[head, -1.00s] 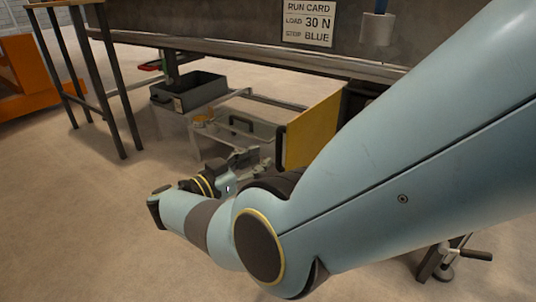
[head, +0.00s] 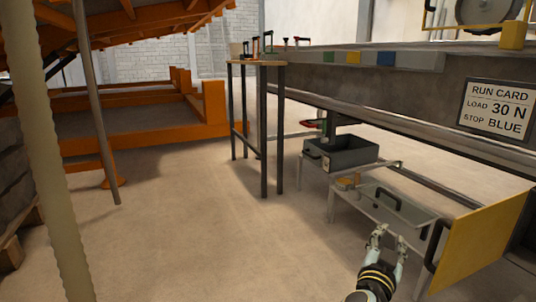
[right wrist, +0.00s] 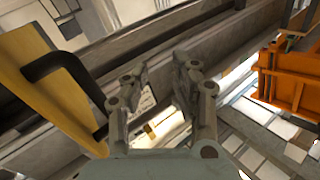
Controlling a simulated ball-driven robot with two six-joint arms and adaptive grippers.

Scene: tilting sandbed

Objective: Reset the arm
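My right gripper (head: 388,237) is at the lower right of the head view, pointing away from me, in front of a low metal stand (head: 398,207) with a black handle. Its fingers are spread with nothing between them. In the right wrist view the gripper (right wrist: 160,84) also shows two separated, empty fingers. My left gripper is not in view. Most of my right arm is out of the head view.
A yellow panel (head: 482,246) with a black handle stands close right of the gripper. A grey bin (head: 340,154) sits beyond the stand. A run card (head: 496,110) reads 30 N, BLUE. A tall tool table (head: 257,63) stands farther back.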

